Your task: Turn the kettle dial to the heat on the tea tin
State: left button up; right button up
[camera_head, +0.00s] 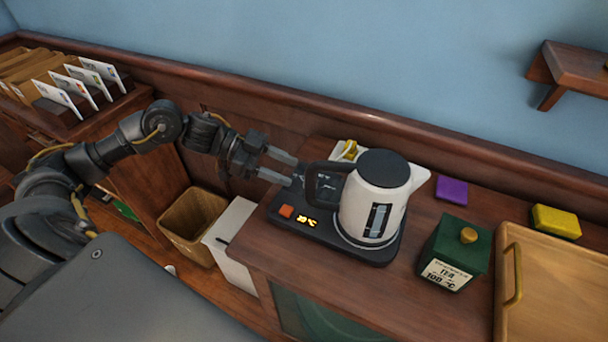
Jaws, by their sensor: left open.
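A white kettle (376,198) with a black lid and handle stands on a dark base (346,249) on the wooden counter. The base's front shows an orange-red button (286,211) and a small lit display (307,221) ending in °C; its digits look like 20 but are blurred. I cannot clearly make out a dial. A green tea tin (457,246) with a gold knob stands right of the kettle; its label reads TEA 100 °C. My left gripper (290,171) is open and empty, its fingers pointing right, just left of the kettle handle. My right gripper is not in view.
A wooden tray (560,285) with a handle lies at the right. A purple block (452,191) and a yellow block (556,221) lie at the back. A waste basket (190,228) stands left of the counter. Envelopes (67,92) stand on the left bookcase; a shelf (575,72) hangs upper right.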

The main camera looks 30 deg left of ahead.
aim_at(304, 186)
pick_arm(q)
jog(key=shift+x, duration=2.7)
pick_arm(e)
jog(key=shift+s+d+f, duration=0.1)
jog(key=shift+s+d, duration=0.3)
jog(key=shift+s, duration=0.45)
pick_arm(q)
jog(key=c, duration=1)
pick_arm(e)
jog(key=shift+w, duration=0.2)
